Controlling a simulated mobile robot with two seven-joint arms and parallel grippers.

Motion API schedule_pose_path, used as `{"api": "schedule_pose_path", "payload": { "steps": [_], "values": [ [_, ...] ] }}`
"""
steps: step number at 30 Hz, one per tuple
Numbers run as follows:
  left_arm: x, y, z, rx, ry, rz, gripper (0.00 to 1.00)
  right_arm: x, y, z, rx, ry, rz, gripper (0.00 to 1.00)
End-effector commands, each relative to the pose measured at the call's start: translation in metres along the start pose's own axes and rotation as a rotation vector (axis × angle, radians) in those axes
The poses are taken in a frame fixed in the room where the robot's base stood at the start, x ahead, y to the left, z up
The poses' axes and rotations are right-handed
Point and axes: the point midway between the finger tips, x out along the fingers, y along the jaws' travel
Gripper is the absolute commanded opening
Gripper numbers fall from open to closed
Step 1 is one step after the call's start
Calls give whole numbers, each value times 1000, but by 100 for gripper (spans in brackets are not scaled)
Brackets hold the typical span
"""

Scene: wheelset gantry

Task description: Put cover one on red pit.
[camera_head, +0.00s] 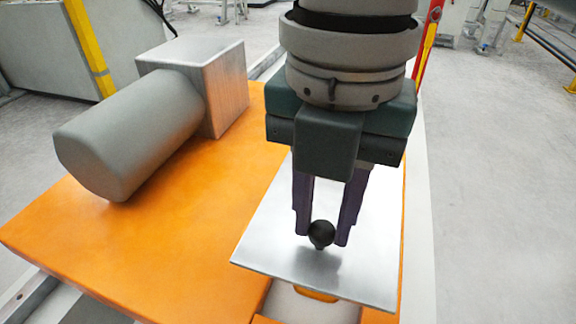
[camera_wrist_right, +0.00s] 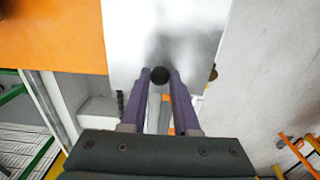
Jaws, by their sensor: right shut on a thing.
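A flat silver metal plate with a round black knob is the cover (camera_head: 280,265). It also shows in the right wrist view (camera_wrist_right: 190,25). My right gripper (camera_head: 322,236) points down and is shut on the black knob (camera_head: 321,233), with a purple finger on each side of it. In the right wrist view the knob (camera_wrist_right: 159,76) sits between the fingertips. The plate lies over the right part of the orange surface; I cannot tell whether it touches it. No red pit shows clearly; the area under the plate is hidden. My left gripper is not in view.
The orange surface (camera_head: 130,245) carries a grey cylinder (camera_head: 130,135) joined to a metal block (camera_head: 195,85), left of the plate. A pale recess (camera_head: 315,308) shows at the plate's near edge. Grey floor (camera_head: 500,200) lies open on the right.

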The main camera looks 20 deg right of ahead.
Motion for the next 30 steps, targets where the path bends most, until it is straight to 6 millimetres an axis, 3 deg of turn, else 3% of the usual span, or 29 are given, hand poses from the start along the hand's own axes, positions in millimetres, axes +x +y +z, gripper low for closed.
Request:
{"api": "schedule_pose_path", "payload": {
  "steps": [1, 3, 9, 16, 22, 30],
  "values": [
    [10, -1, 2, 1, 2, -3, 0, 22, -1, 0, 2, 1, -3, 0],
    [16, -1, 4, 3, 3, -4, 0, 42, -1, 0, 2, 1, -3, 0],
    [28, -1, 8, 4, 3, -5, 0, 81, -1, 0, 0, -1, -2, 0],
    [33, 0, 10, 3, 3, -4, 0, 98, 0, 0, -1, -1, 0, 0],
    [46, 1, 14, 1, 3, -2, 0, 130, 0, 0, 0, -1, -1, 0],
    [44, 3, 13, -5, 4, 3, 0, 131, 0, 0, -1, -2, 1, 0]
  ]
}}
